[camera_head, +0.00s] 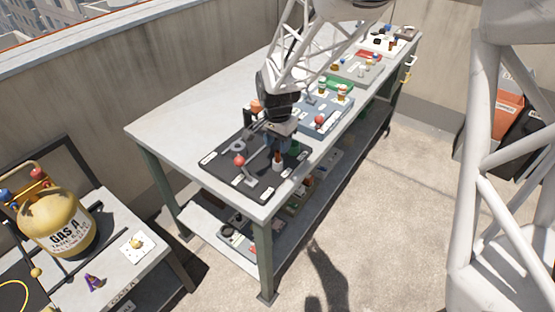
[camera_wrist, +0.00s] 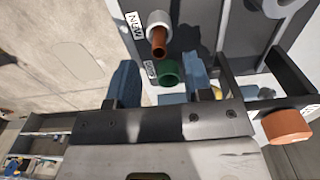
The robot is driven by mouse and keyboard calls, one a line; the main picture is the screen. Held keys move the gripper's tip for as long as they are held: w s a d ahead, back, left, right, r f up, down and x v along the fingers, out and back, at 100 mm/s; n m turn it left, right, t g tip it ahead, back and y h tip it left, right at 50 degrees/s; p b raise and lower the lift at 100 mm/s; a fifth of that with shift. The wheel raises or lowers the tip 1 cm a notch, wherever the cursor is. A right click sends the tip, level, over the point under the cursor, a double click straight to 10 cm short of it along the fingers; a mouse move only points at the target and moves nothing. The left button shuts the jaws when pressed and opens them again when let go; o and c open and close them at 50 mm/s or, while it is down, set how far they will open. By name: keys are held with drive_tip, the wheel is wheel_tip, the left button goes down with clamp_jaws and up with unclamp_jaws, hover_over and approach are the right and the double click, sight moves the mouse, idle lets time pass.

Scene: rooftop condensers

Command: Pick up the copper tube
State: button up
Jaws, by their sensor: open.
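The copper tube (camera_wrist: 158,42) shows in the wrist view as an open-ended brown tube standing in a white round holder (camera_wrist: 159,18). In the head view the copper tube (camera_head: 277,155) stands upright in its white holder near the front edge of a dark board. My gripper (camera_wrist: 160,62) is open, with blue-padded fingers either side of a green ring or cup (camera_wrist: 168,72). The tube shows just past the fingertips, between their lines, and nothing is held. In the head view my gripper (camera_head: 278,141) is above the board, close to the tube; its fingertips are partly hidden.
The dark board (camera_head: 238,184) lies on a long grey workbench (camera_head: 172,120). A red ball-topped lever (camera_head: 239,160) stands left of the tube. More boards with parts run toward the back. The bench's left top is clear.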

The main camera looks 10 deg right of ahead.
sight(278, 151)
drive_tip(key=shift+s+f, duration=0.1)
drive_tip(key=shift+f, duration=1.9)
drive_tip(key=shift+c, duration=0.4)
clamp_jaws()
drive_tip(key=shift+r, duration=0.15)
wheel_tip(278, 151, up, 10)
drive_tip(key=shift+f, duration=0.1)
drive_tip(key=shift+a, duration=0.1)
